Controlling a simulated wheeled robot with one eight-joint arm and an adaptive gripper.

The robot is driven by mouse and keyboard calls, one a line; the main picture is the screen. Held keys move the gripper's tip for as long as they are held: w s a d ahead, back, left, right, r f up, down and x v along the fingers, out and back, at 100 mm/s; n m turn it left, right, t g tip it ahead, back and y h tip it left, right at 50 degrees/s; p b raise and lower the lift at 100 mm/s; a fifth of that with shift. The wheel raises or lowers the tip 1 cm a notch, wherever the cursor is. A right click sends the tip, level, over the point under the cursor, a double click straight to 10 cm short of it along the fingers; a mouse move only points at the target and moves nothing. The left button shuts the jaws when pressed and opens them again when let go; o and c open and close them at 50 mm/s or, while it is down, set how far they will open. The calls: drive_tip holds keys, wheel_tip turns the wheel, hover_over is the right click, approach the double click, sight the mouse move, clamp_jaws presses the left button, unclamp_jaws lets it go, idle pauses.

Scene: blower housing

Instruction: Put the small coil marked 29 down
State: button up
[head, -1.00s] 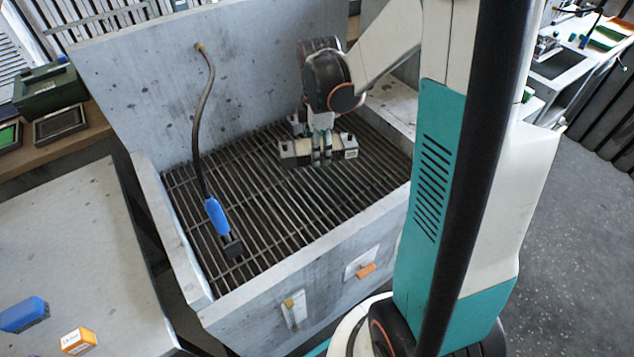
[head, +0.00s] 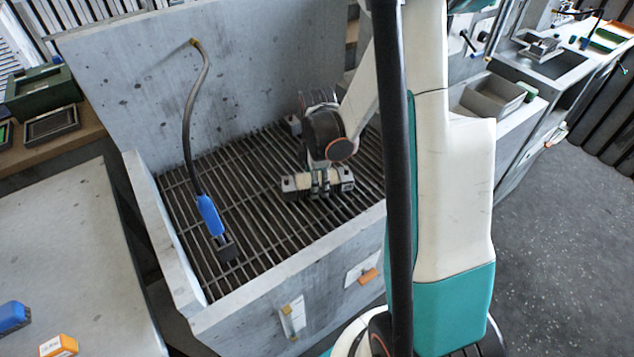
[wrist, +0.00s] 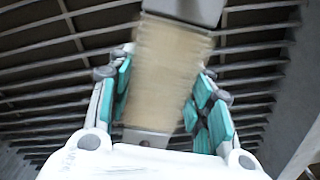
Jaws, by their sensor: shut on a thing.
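The small coil (head: 298,183) is a pale wound block with grey metal ends. It lies crosswise in my gripper (head: 321,189), low over the slatted grate (head: 253,234) of the grey booth. In the wrist view the coil's tan winding (wrist: 170,75) sits between the teal pads of my gripper (wrist: 168,100), which is shut on it. The grate's bars show behind it. Whether the coil touches the bars I cannot tell. No number 29 is readable on it.
A hose with a blue handle (head: 210,216) hangs from the back wall (head: 130,75) onto the grate's left part. Low side walls (head: 160,235) bound the grate. At left a grey table (head: 60,230) holds a blue block (head: 13,317) and an orange-white box (head: 58,346).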

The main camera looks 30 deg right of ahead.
drive_tip(key=shift+f, duration=0.1)
drive_tip(key=o, duration=1.4)
wheel_tip(320, 180, up, 12)
drive_tip(key=p, duration=0.4)
drive_tip(key=shift+r, duration=0.2)
